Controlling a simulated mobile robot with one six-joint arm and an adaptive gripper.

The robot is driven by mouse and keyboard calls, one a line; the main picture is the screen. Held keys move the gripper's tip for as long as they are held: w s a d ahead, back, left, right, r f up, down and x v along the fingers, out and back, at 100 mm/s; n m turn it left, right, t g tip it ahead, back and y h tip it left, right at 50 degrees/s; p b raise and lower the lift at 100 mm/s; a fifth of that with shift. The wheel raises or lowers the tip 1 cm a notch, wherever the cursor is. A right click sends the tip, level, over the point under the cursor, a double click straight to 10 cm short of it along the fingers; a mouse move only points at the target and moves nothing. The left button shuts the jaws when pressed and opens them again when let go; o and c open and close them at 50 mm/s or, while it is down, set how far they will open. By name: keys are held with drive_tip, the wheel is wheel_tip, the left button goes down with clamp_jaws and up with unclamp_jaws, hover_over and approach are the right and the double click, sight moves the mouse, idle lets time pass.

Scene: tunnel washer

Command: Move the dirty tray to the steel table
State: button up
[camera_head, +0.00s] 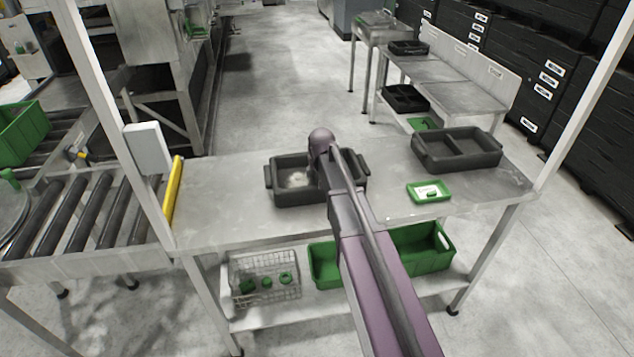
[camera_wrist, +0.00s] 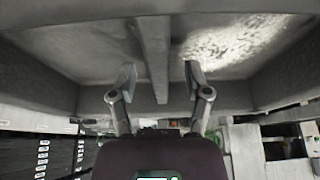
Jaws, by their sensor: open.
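The dirty tray (camera_head: 290,199) is dark grey with side handles, and a white patch of dirt lies in its left compartment. It sits on a near metal table (camera_head: 220,215), partly hidden behind my arm. In the wrist view the tray (camera_wrist: 60,45) fills the top, with its middle divider (camera_wrist: 154,45) and the white patch at right. My gripper (camera_wrist: 158,78) is open, with one finger on each side of the divider. I cannot tell whether they touch it. In the head view my arm hides the fingers. A steel table (camera_head: 450,80) with a backsplash stands further back at right.
A second, clean-looking dark tray (camera_head: 457,163) and a small green tray (camera_head: 429,192) share the near table. Green crates (camera_head: 428,262) and a wire basket (camera_head: 240,270) sit on its lower shelf. A roller conveyor (camera_head: 75,215) adjoins at left.

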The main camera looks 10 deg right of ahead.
drive_tip(key=shift+w+f+b, duration=0.25)
drive_tip(key=shift+f+b, duration=0.1)
drive_tip(key=shift+f, duration=0.25)
clamp_jaws()
